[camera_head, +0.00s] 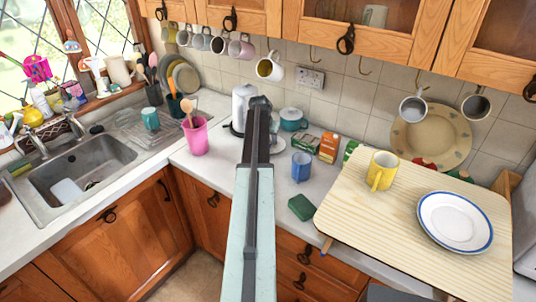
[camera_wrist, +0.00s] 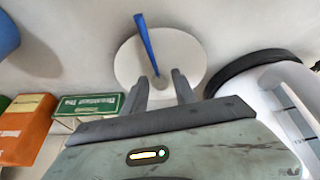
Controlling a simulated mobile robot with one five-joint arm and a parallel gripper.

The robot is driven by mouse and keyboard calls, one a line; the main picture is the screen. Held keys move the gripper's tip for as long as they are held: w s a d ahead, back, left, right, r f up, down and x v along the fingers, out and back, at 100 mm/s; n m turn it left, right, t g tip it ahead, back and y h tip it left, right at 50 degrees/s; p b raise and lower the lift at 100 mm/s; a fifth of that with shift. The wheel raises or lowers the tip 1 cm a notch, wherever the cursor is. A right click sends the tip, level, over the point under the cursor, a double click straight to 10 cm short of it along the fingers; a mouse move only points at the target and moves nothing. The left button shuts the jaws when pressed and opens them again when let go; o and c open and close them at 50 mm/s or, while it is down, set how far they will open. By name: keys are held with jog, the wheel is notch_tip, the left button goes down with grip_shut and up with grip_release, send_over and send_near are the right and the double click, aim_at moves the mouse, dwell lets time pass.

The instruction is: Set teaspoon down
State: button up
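In the wrist view a thin blue stick, seemingly the teaspoon (camera_wrist: 147,42), shows against a white round saucer (camera_wrist: 188,50). Its lower end is in line with the gap between my fingertips; I cannot tell whether it rests on the saucer or stands above it. My gripper (camera_wrist: 161,82) is open, with a clear gap between its fingers and neither finger visibly touching the teaspoon. In the head view my gripper's end (camera_head: 260,103) is at the back counter, and my arm partly hides the saucer (camera_head: 277,146). The teaspoon cannot be made out there.
A green box (camera_head: 305,143), an orange box (camera_head: 329,147) and a blue mug (camera_head: 301,166) stand right of the saucer. A white cylinder with a black ring (camera_wrist: 262,64) is close by my gripper. A wooden board (camera_head: 345,215) carries a yellow mug (camera_head: 382,171) and plate (camera_head: 455,222).

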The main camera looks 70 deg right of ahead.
jog(key=shift+d+f, duration=0.2)
jog(key=shift+f, duration=0.45)
jog(key=shift+r, duration=0.2)
jog(key=shift+f, duration=0.1)
jog(key=shift+a, duration=0.1)
grip_shut()
